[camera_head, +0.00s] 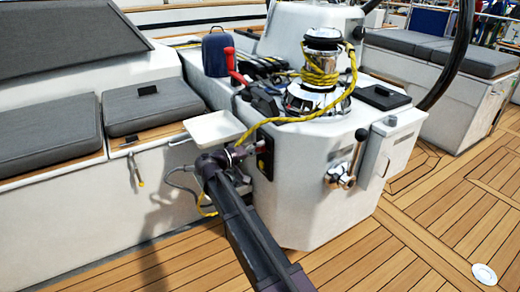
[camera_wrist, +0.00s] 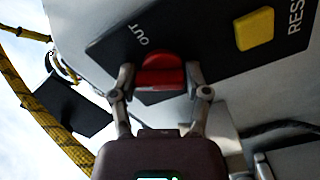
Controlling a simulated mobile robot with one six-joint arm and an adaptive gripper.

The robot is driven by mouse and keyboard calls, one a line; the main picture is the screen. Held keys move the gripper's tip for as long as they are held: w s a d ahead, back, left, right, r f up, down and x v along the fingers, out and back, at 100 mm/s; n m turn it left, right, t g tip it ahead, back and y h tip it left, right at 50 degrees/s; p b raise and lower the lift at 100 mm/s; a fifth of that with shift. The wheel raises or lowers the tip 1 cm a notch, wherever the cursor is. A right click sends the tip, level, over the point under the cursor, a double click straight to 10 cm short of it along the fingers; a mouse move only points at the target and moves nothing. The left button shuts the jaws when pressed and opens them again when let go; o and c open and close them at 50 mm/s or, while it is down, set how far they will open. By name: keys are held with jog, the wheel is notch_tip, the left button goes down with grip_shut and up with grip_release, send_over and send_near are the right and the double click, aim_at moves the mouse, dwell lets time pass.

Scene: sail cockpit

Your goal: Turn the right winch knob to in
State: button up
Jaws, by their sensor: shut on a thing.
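A red knob (camera_wrist: 162,72) sits on a black panel (camera_wrist: 200,40) in the wrist view. The word OUT is printed at its upper left; no "IN" marking can be read. My gripper (camera_wrist: 161,84) has one finger on each side of the knob and is shut on it. In the head view my gripper (camera_head: 238,152) reaches the black panel (camera_head: 266,145) on the side of the white winch console (camera_head: 300,190). The knob is mostly hidden there by the gripper. A yellow button (camera_wrist: 254,29) beside the letters RES is on the same panel.
A white tray (camera_head: 214,129) juts out just above my gripper. A yellow rope (camera_head: 262,123) runs from the chrome winch (camera_head: 321,75) down past the panel, and shows close at left in the wrist view (camera_wrist: 45,110). A winch handle (camera_head: 347,162) is on the console's front.

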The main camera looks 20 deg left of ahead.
jog(key=n, duration=0.5)
jog(key=shift+s, duration=0.1)
jog(key=shift+n, duration=0.3)
jog(key=o, duration=1.1)
jog(key=shift+o, duration=0.2)
jog(key=shift+a, duration=0.15)
jog(key=v, duration=1.2)
